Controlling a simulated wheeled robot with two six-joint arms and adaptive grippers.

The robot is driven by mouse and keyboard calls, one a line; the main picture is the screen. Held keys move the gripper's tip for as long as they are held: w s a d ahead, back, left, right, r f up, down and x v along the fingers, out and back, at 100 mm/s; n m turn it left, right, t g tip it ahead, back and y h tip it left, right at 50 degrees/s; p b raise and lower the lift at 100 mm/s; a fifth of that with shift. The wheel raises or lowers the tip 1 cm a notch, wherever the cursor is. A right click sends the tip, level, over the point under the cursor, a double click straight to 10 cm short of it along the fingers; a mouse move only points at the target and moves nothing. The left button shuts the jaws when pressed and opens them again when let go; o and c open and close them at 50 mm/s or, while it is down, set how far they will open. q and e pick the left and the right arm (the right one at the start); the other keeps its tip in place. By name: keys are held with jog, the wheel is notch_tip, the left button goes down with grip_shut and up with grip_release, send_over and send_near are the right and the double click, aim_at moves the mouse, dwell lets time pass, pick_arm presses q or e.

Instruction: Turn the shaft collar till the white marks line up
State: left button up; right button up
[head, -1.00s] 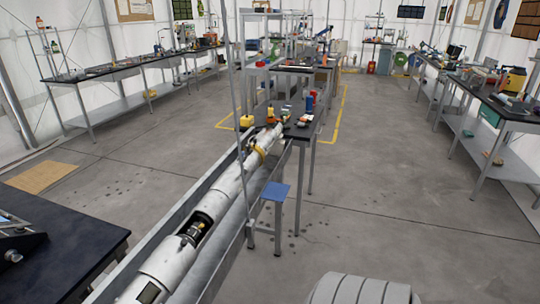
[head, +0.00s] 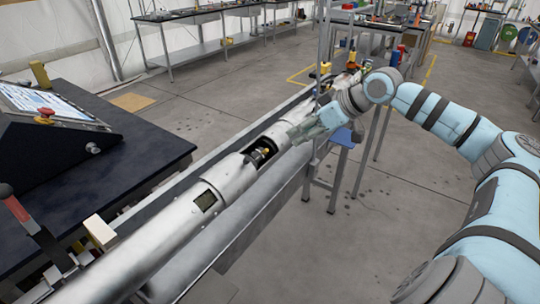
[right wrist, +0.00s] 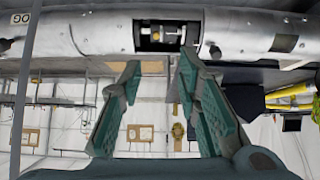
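A long silver tube (head: 232,178) lies in a metal trough, running from the lower left to the upper middle of the head view. A cut-out in its side shows the shaft collar (head: 262,153), dark and metal with a yellow part. In the right wrist view the collar (right wrist: 162,34) sits inside the cut-out at the top. I cannot make out white marks. My right gripper (head: 300,131) is beside the tube, just beyond the cut-out. In the right wrist view its two green fingers (right wrist: 158,68) are apart, with nothing between them, below the cut-out. My left gripper is not in view.
A dark bench (head: 120,135) with a sloped screen console (head: 50,115) stands left of the trough. A red-topped lever (head: 22,215) is at the lower left. Open floor (head: 310,245) lies right of the trough.

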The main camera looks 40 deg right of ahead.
aim_at(268, 150)
jog(key=p+x, duration=0.3)
jog(key=x, duration=1.1)
jog(key=shift+w+d+r, duration=0.1)
jog(key=shift+r, duration=0.05)
jog(key=shift+w+f, duration=0.25)
jog(key=shift+f, duration=0.05)
jog(key=shift+d, duration=0.1)
grip_shut()
jog(key=r+g+p, duration=0.1)
jog(key=p, duration=0.2)
jog(key=w+g+p, duration=0.1)
jog(key=p, duration=0.2)
jog(key=shift+w+a+r+h+p, duration=0.1)
jog(key=shift+a+r+h+p, duration=0.2)
jog(key=shift+r+p, duration=0.1)
jog(key=shift+w+f+g, duration=0.1)
jog(key=shift+f+g, duration=0.1)
jog(key=shift+g, duration=0.2)
jog(key=shift+d+f, duration=0.1)
jog(key=shift+f, duration=0.05)
